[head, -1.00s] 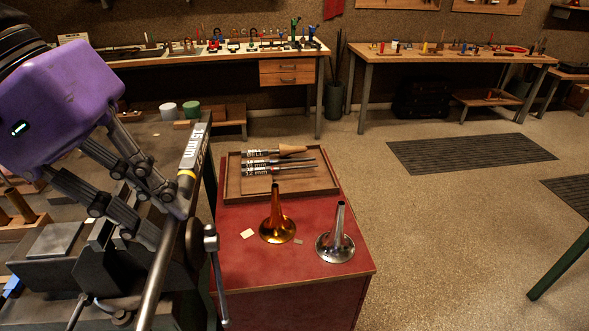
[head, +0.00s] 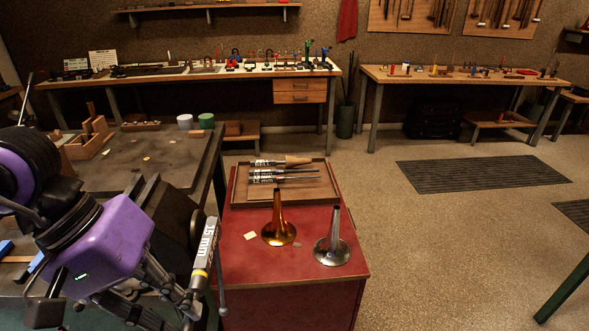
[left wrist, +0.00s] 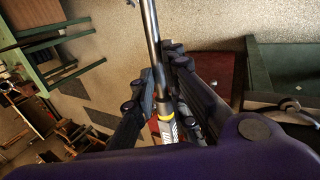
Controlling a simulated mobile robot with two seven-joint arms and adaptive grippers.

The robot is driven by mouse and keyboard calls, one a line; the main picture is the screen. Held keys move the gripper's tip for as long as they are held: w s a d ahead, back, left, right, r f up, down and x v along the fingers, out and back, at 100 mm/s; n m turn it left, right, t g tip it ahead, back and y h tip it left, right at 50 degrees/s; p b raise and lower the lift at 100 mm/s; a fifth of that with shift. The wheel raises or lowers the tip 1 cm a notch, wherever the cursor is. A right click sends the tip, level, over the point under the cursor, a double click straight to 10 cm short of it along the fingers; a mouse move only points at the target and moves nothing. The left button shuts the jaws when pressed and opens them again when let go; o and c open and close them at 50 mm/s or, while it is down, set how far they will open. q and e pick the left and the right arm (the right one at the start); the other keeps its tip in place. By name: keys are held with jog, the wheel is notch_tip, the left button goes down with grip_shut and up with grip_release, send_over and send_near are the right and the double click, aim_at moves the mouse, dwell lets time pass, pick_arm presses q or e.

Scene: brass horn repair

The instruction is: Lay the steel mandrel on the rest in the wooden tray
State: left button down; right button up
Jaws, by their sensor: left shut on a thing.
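The steel mandrel has a pale lettered label and a yellow band. My left gripper (head: 190,303) is shut on the mandrel (head: 208,243) near the band, left of the red cabinet. In the head view the labelled end points up and its lower part is hidden. In the left wrist view, the mandrel's bare steel rod (left wrist: 152,40) runs between the fingers of my left gripper (left wrist: 163,80). The wooden tray (head: 312,193) lies on the cabinet's back part, apart from the held mandrel. Several tools (head: 282,172) lie across it; its rest is not clearly visible. My right gripper is out of view.
A brass bell (head: 278,228) and a silver bell (head: 333,245) stand on the red cabinet (head: 285,285) in front of the tray. A dark bench (head: 140,165) with a vise is on the left.

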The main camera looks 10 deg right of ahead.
pick_arm(q)
jog(key=s+a+f, duration=0.1)
jog(key=a+f, duration=0.2)
jog(key=f, duration=1.1)
jog(key=s+a+f+n, duration=0.1)
jog(key=a+f, duration=0.2)
jog(key=f, duration=1.1)
jog(key=shift+s+a+f, duration=0.15)
jog(key=shift+s+f, duration=0.1)
